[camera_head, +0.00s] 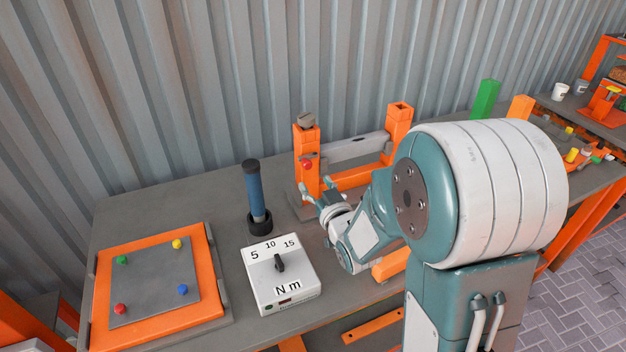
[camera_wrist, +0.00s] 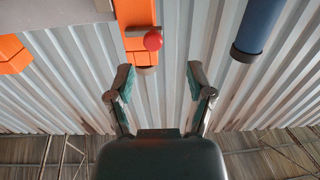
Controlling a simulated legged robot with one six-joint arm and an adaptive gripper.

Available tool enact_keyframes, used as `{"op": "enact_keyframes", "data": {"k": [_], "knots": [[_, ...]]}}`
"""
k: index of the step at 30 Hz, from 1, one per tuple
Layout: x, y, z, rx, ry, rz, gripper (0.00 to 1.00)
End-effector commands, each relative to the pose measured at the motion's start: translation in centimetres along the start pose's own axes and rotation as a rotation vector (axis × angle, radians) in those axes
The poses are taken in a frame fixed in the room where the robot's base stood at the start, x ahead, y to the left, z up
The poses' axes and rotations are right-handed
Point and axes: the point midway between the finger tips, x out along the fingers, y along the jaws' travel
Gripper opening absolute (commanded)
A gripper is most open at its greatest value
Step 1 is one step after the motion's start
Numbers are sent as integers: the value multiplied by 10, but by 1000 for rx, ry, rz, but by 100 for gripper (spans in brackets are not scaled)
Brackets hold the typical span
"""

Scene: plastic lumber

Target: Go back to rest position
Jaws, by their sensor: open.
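My gripper (camera_head: 320,188) is at the end of my bent arm, just in front of the left orange post (camera_head: 308,146) of a frame on the workbench. In the wrist view my gripper (camera_wrist: 160,82) shows two fingers spread apart with nothing between them. A red ball (camera_head: 307,164) is on the post; in the wrist view the red ball (camera_wrist: 153,41) sits beyond the fingertips, apart from them. My arm hides part of the frame's right side and the bench behind it.
A blue-handled tool (camera_head: 255,190) stands upright left of my gripper. A white Nm dial box (camera_head: 282,290) and an orange-edged panel (camera_head: 215,295) with coloured knobs are on the grey bench (camera_head: 190,200). A corrugated wall (camera_head: 200,80) stands behind. A second bench is at right.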

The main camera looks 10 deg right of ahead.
Motion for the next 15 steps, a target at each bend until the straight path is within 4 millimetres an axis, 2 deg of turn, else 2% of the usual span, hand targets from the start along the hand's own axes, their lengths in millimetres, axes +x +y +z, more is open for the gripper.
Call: {"op": "enact_keyframes", "data": {"k": [10, 15], "knots": [[0, 0, -1, -1, -3, 1, 68], [-5, 4, -12, -17, -74, 31, 68]]}}
